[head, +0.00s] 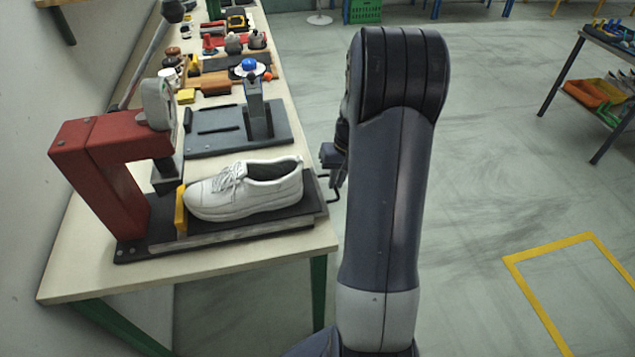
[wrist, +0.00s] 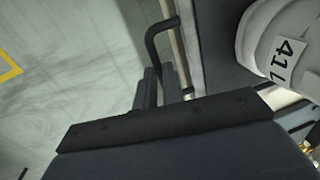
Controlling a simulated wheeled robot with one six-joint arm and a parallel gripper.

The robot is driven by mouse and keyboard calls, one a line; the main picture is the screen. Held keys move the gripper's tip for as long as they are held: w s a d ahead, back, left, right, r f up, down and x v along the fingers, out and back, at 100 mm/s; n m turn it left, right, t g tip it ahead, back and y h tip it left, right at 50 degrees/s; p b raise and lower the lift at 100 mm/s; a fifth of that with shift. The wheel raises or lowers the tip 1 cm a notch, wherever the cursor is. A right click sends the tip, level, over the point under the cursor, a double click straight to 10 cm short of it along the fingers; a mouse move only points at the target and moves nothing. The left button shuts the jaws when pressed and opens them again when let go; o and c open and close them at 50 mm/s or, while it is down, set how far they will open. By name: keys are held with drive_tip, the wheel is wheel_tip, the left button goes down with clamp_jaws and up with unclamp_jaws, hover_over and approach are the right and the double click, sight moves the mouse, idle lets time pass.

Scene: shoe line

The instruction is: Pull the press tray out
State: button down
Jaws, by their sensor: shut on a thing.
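The press tray (head: 308,203) is a dark slab on the base of the red press (head: 110,160). A white shoe (head: 245,190) stands on it, toe toward a yellow block (head: 181,210) near the press column. In the wrist view the tray (wrist: 220,50) shows beside the shoe heel (wrist: 285,45), marked 41. A black bent handle (wrist: 152,48) sticks out from the tray's end. My gripper (wrist: 158,90) is shut on the handle. In the head view my gripper (head: 331,158) is at the tray's right end, partly hidden by my arm.
The press head (head: 160,105) overhangs near the shoe's toe. Behind it, a dark fixture (head: 220,130) with an upright post and several small tools and parts crowd the bench (head: 215,255). Open floor (head: 480,160) lies to the right, with a shelf table (head: 600,85) farther off.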

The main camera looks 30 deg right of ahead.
drive_tip(key=s+d, duration=0.1)
drive_tip(key=d, duration=0.5)
drive_tip(key=shift+s, duration=0.35)
drive_tip(key=shift+d, duration=0.1)
drive_tip(key=c, duration=1.5)
unclamp_jaws()
drive_tip(key=r, duration=0.3)
drive_tip(key=d+r, duration=0.1)
drive_tip(key=r, duration=0.6)
drive_tip(key=shift+s+d+r+b, duration=0.3)
drive_tip(key=shift+d+r, duration=0.05)
drive_tip(key=shift+f, duration=0.1)
